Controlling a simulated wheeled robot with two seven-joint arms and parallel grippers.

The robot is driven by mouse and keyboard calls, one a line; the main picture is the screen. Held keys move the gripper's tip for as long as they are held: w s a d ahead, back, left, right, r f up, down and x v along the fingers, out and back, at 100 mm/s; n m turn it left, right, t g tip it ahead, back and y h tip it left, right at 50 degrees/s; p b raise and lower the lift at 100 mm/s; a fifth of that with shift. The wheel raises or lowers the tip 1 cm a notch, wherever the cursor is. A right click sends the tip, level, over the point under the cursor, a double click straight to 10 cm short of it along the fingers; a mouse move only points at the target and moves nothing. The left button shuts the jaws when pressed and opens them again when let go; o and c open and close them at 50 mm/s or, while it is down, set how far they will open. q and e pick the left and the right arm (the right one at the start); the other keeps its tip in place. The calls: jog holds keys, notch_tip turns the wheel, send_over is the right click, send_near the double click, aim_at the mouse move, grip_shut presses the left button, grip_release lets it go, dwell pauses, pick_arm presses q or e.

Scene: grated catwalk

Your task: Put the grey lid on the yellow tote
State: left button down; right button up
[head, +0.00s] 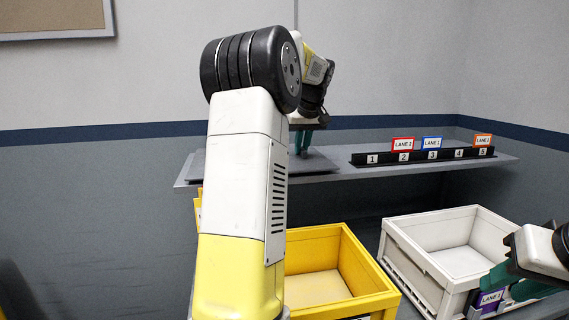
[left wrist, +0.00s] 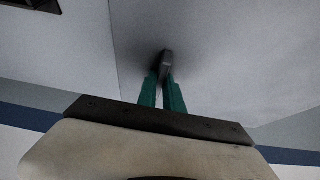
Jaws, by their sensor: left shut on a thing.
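The grey lid (head: 310,166) is a flat dark-grey plate at the shelf's left end, partly hidden behind my left arm. My left gripper (head: 301,145) is above it with teal fingers pointing down. In the left wrist view, the left gripper (left wrist: 163,72) is shut on the lid's small dark handle (left wrist: 166,59), and the lid (left wrist: 205,65) fills much of the view. Whether the lid touches the shelf is unclear. The yellow tote (head: 349,303) stands below, open-topped and empty where visible; my arm hides its left part. My right gripper (head: 490,282) is at the lower right; its opening is unclear.
The grey shelf (head: 370,176) runs along the wall. On it a black rack (head: 362,160) holds numbered slots and several lane cards. A white tote (head: 399,265) stands right of the yellow one, with a purple card (head: 490,299) at its front, near my right gripper.

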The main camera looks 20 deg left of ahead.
pick_arm(q)
jog(key=shift+r, duration=2.3)
